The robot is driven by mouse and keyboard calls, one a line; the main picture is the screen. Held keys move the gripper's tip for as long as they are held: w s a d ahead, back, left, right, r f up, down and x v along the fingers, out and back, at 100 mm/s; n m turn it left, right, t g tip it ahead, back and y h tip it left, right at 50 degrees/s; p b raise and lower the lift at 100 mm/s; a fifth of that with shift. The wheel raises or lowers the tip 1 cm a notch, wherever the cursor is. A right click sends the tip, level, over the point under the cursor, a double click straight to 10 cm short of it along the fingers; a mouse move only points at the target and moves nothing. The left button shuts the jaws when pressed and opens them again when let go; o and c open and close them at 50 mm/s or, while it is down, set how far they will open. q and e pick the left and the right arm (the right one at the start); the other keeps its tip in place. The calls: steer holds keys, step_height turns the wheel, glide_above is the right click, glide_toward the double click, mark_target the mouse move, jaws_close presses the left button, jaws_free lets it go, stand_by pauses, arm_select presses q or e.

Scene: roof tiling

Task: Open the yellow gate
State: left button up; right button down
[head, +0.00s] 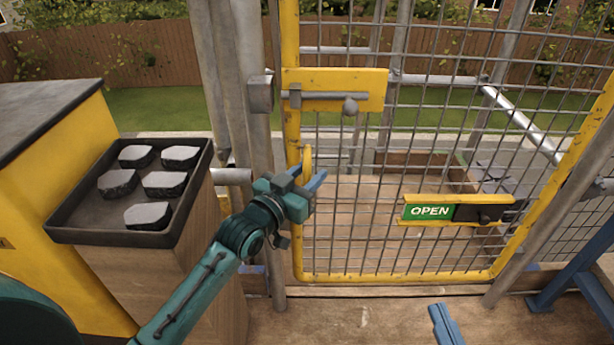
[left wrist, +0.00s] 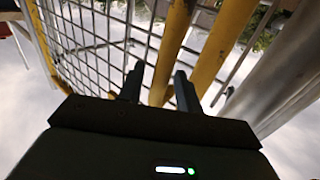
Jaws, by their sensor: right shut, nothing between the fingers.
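The yellow gate (head: 396,277) has a yellow frame filled with grey wire mesh. A yellow plate (head: 335,78) near its top left carries a grey bolt (head: 320,98) with a round knob. A sign (head: 430,211) reads OPEN. A yellow handle (head: 307,158) stands on the gate's left upright. My left gripper (head: 314,188) is open just below the handle; in the left wrist view its fingers (left wrist: 159,88) lie either side of a yellow bar. My right gripper (head: 445,322) is shut at the bottom.
A dark tray (head: 88,238) with several grey slate pieces sits on a wooden box to the left, beside a yellow cabinet (head: 85,175). A grey post (head: 237,130) stands left of the gate. Blue steelwork (head: 575,275) stands at lower right. The floor before the gate is mostly clear.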

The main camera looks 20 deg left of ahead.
arm_select(q)
jaws_close()
stand_by(0.3)
steer(key=shift+s+d, duration=0.1)
steer(key=shift+s, duration=0.1)
